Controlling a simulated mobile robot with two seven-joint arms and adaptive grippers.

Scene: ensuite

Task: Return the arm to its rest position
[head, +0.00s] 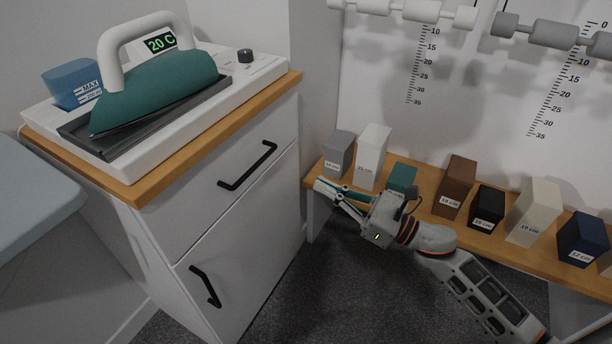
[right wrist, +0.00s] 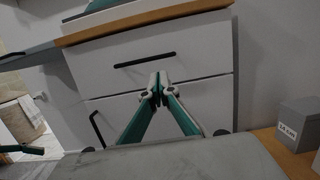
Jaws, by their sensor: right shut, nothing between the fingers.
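My right gripper (head: 322,186) is in the head view in front of the wooden shelf with the blocks, its fingers pointing left toward the white cabinet. In the right wrist view its two teal-lined fingers (right wrist: 158,90) meet at the tips and hold nothing. Behind them stands the cabinet front (right wrist: 205,60). My right arm (head: 480,290) reaches in from the lower right of the head view. My left gripper is not in the head view.
The cabinet (head: 225,230) has two black handles and carries a teal iron (head: 160,90) on a white base. The wooden shelf (head: 430,212) holds several labelled blocks, including a grey one (head: 338,153), close to my right gripper. Carpet (head: 300,290) lies below.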

